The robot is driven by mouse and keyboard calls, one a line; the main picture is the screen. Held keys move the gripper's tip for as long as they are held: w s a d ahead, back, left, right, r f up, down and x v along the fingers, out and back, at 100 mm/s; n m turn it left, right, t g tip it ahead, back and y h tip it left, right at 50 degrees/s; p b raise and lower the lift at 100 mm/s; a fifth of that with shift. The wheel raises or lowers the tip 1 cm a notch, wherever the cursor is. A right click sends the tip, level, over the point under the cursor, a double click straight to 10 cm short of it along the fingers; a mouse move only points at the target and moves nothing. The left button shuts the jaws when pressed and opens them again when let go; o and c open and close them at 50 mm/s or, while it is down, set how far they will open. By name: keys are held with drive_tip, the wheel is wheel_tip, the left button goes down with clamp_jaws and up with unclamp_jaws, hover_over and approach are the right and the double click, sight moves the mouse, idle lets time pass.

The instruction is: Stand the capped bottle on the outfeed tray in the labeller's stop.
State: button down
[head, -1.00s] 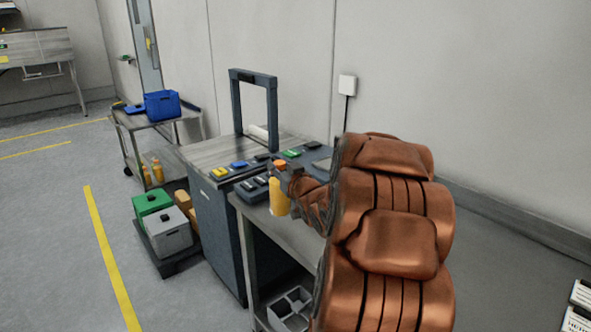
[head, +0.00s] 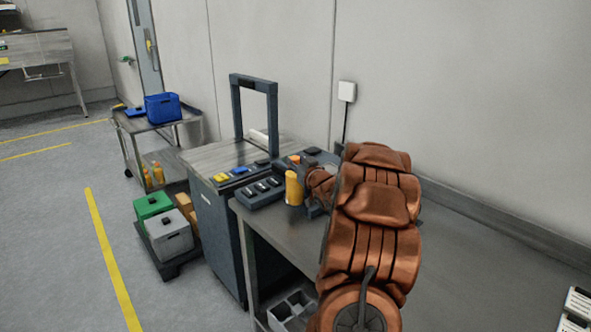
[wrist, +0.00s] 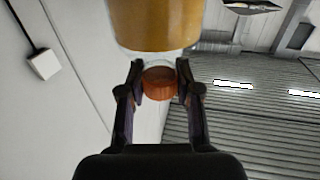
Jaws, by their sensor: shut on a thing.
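The capped bottle, with a yellow-orange body (head: 293,190) and an orange cap (head: 295,159), is upright above or on the grey bench; I cannot tell if its base touches. My gripper (head: 301,166) reaches it from the right, at the neck. In the wrist view, my gripper (wrist: 160,82) has one finger on each side of the neck, with the orange cap (wrist: 160,84) between them and the bottle body (wrist: 155,24) at the picture's top. Dark equipment behind my gripper is partly hidden; I cannot make out the labeller's stop.
A dark slotted block (head: 260,192) lies left of the bottle on the bench (head: 285,235). A cabinet (head: 215,235) with a dark frame (head: 236,105) stands further left. Bare bench lies in front of the bottle. A wall is behind.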

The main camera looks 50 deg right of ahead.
drive_tip(key=shift+f+p, duration=0.45)
drive_tip(key=shift+f, duration=1.2)
drive_tip(key=shift+f, duration=0.2)
drive_tip(key=c, duration=0.8)
unclamp_jaws()
drive_tip(key=shift+r, duration=0.1)
drive_tip(key=shift+s+a+r, duration=0.1)
drive_tip(key=shift+s, duration=0.4)
drive_tip(key=b+v, duration=0.2)
drive_tip(key=v, duration=0.9)
drive_tip(key=shift+w, duration=0.1)
